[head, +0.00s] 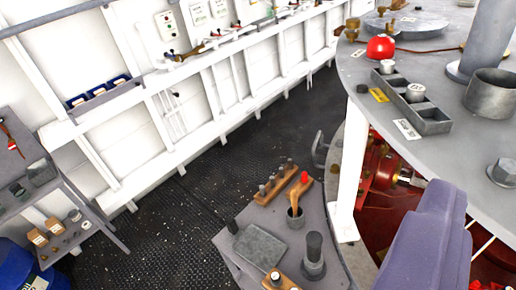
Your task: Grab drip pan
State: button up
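A shallow grey rectangular pan (259,248), which looks like the drip pan, lies on a low grey table (228,255) at the bottom centre. A deeper round grey pot (491,94) stands on the higher grey table at the right; I cannot fully rule out that this is the pan meant. I cannot make out my gripper or its fingertips in this view.
Beside the rectangular pan stand a dark knobbed cylinder (314,256), a cup with a wooden-handled tool (295,215) and wooden peg racks (275,182). A purple padded shape (430,238) fills the lower right. The dark floor (215,180) left of the low table is clear.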

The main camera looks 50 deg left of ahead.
aim_at(262, 250)
jog(key=u, duration=1.15)
jog(key=i, duration=0.5)
jog(key=i+j+z, duration=0.15)
jog(key=i, duration=0.4)
